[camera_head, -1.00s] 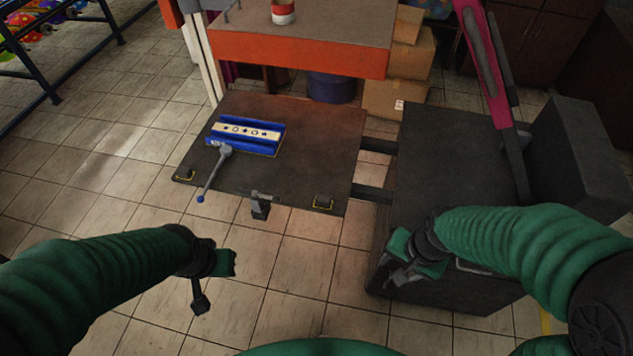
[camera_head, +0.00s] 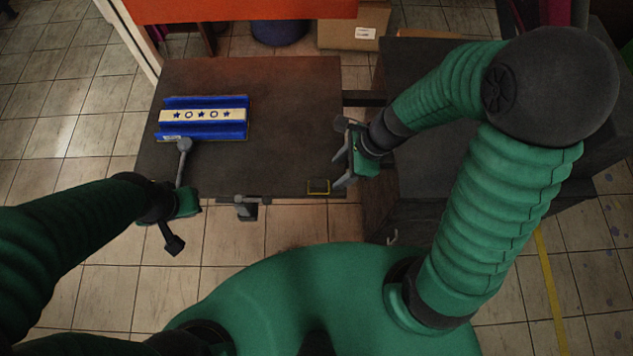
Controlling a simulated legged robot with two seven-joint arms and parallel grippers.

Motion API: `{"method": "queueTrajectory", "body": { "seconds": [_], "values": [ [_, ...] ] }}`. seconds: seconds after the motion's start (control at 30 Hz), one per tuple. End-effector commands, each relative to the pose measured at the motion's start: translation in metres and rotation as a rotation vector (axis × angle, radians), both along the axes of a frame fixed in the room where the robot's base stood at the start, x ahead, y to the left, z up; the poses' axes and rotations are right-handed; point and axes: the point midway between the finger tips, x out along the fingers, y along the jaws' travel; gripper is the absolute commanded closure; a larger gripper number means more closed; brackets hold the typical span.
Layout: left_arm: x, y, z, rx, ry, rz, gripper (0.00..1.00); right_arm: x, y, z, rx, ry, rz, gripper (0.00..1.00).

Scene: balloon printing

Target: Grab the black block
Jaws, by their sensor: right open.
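A small black block (camera_head: 318,187) with a yellow outline sits at the front right corner of the dark table plate (camera_head: 285,110). My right gripper (camera_head: 341,155) is open and empty over the plate's right edge, just right of and behind the block. Its fingers point left, and it appears apart from the block. My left gripper (camera_head: 178,212) is by the plate's front left corner. The second black block, seen earlier at that corner, is hidden behind the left arm.
A blue holder (camera_head: 205,133) with a star-marked strip (camera_head: 200,115) lies on the plate's left part. A grey clamp (camera_head: 245,206) sits at the front edge. An orange-fronted bench (camera_head: 240,9) is behind.

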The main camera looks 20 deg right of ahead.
Motion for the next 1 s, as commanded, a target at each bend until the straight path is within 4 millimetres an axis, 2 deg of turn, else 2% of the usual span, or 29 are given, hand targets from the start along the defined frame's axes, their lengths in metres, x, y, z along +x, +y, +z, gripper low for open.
{"method": "queueTrajectory", "body": {
  "seconds": [0.03,0.13,0.37,0.6,0.87,1.0],
  "values": [
    [0.000,0.000,-0.010,0.000,0.000,0.000,1.00,0.002,0.006,-0.020,0.002,0.007,0.001,0.49],
    [0.001,0.000,-0.018,0.000,0.000,0.000,1.00,0.006,0.016,-0.042,0.000,0.006,0.002,0.49],
    [0.001,0.000,-0.026,0.000,0.000,0.000,1.00,0.011,0.027,-0.065,-0.003,0.002,0.004,0.49],
    [0.001,0.000,-0.039,0.000,0.000,0.000,1.00,0.021,0.039,-0.104,-0.001,0.003,0.004,0.49],
    [0.001,0.000,-0.039,0.000,0.000,0.000,1.00,0.023,0.041,-0.106,-0.002,0.000,0.003,0.49],
    [0.001,0.000,-0.039,0.000,0.000,0.000,1.00,0.022,0.041,-0.106,-0.002,0.000,0.003,0.66]
  ]
}}
